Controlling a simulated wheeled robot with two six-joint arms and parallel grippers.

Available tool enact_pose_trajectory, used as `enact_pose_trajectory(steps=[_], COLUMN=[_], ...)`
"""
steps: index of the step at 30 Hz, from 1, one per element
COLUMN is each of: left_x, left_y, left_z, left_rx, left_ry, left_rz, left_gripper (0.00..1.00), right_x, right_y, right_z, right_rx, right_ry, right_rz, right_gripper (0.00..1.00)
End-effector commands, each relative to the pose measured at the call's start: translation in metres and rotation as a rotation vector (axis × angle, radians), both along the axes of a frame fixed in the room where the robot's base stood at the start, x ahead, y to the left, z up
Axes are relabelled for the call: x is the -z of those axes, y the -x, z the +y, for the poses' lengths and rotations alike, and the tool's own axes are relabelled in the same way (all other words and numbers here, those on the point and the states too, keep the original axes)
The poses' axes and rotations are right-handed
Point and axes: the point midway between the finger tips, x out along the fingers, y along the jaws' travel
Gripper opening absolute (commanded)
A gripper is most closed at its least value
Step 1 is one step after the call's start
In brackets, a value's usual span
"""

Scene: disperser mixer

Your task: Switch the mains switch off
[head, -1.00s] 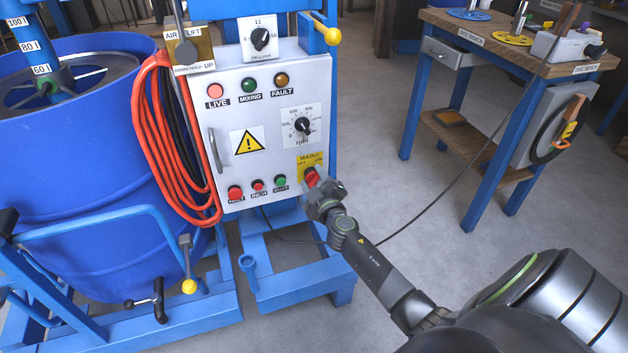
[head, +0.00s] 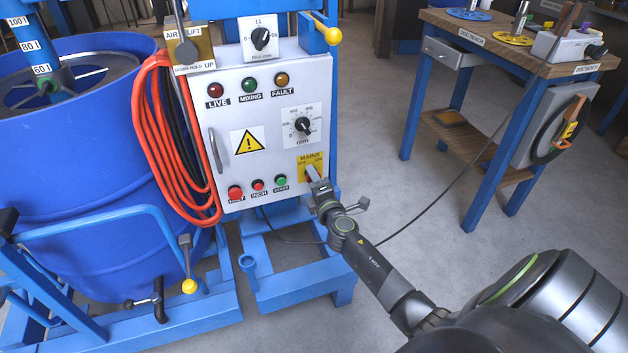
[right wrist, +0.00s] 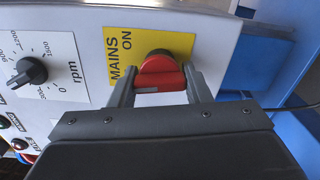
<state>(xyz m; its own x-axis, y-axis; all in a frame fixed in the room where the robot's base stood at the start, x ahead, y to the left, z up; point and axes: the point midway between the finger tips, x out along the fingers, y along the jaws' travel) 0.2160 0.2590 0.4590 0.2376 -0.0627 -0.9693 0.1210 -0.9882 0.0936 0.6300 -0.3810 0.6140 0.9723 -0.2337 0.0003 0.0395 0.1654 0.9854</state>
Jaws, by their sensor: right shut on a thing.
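The mains switch has a yellow plate (head: 312,160) at the lower right of the grey control panel (head: 228,135). In the right wrist view its red handle (right wrist: 160,76) sits between my fingers, below the words MAINS and ON. My right gripper (right wrist: 161,84) is shut on this handle, one finger on each side. In the head view the right gripper (head: 316,182) covers most of the handle. The LIVE lamp (head: 215,90) at the top left of the panel looks dark red, unlit. My left gripper is not in view.
The rpm dial (head: 302,125) is above the switch, and red and green push buttons (head: 258,185) are to its left. Orange cable (head: 150,130) hangs beside the panel by a blue drum (head: 70,180). A bench (head: 480,50) stands right, with open floor between.

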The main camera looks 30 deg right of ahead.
Motion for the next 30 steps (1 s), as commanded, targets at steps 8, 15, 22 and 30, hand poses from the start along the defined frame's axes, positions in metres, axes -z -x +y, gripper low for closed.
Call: enact_pose_trajectory(steps=[8,15,22,30], left_x=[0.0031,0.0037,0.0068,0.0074], left_y=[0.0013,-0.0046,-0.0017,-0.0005], left_z=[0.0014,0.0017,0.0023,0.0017], left_rx=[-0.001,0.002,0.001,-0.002], left_ry=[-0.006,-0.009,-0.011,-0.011], left_rz=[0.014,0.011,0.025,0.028], left_gripper=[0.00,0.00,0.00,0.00], right_x=[0.0020,0.0029,0.0033,0.0038], right_y=[0.0006,0.0007,0.0008,0.0010], right_z=[0.0000,-0.0003,-0.0005,-0.0006], right_rx=[0.000,0.000,0.000,-0.001], right_ry=[0.252,0.433,0.548,0.605], right_rz=[0.064,0.108,0.135,0.149], right_gripper=[0.21,0.21,0.21,0.21])
